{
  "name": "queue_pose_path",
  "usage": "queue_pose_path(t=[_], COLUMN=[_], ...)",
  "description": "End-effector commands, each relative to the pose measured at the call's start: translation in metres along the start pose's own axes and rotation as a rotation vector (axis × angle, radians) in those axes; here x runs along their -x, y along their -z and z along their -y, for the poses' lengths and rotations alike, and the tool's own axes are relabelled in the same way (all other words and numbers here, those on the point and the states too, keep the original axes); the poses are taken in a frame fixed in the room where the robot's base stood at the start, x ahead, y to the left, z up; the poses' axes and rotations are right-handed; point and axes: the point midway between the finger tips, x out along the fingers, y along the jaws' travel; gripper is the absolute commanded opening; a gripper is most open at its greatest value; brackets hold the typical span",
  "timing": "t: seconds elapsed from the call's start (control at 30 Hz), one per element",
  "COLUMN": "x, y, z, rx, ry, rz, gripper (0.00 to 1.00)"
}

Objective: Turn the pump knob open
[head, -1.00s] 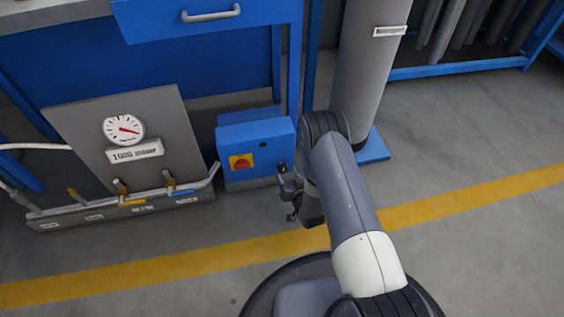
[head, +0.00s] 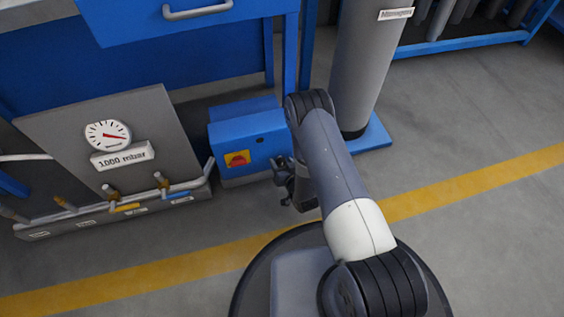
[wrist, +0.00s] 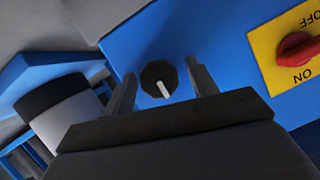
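A round black knob (wrist: 158,79) with a white pointer line sits on the front of a blue box (head: 250,145). In the wrist view its line points down and slightly right. My gripper (wrist: 160,72) is open, with one finger on each side of the knob and gaps visible between them. I cannot tell how far the fingertips are from the box face. In the head view my gripper (head: 281,166) is at the box's lower right front, and the knob cannot be made out there.
A red switch (wrist: 298,48) on a yellow ON/OFF plate is beside the knob. A grey panel with a gauge (head: 107,135), labelled 1000 mbar, and a valved pipe stands left. A grey column (head: 365,70) stands right of the box. Floor in front is clear.

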Motion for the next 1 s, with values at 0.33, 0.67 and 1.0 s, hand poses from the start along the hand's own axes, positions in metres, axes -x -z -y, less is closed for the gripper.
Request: queue_pose_path(t=[0.33,0.67,1.0], x=[-0.0001,-0.0001,-0.0002], y=[0.0001,0.0002,0.0000], z=[0.0000,0.0001,0.0017], rx=[0.000,0.006,0.135], ry=[0.000,-0.003,-0.054], rz=[0.000,0.000,0.000], gripper=[0.26,0.12,0.12])
